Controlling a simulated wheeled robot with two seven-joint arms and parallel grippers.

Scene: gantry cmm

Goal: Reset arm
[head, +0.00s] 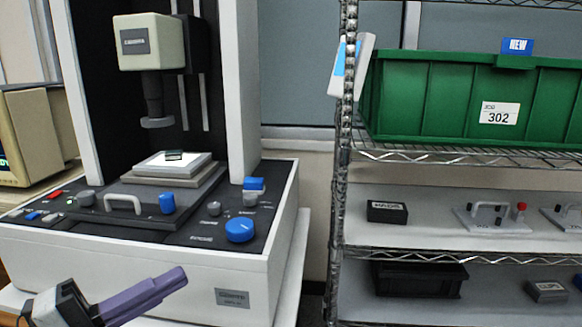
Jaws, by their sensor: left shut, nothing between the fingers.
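My left gripper (157,290) is at the lower left, in front of the white base of the measuring machine (140,245). Its purple fingers are together and hold nothing. The gripper is apart from the machine's controls. A small dark part (174,155) lies on the white lit stage (160,167) under the probe head (152,42). My right gripper is not in view.
The control panel has a white handle (123,203), a large blue knob (239,230) and several smaller knobs. A wire shelf rack (340,190) on the right holds a green bin (430,90), a black box (387,212) and a black tray (420,279). A beige monitor (45,130) stands at left.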

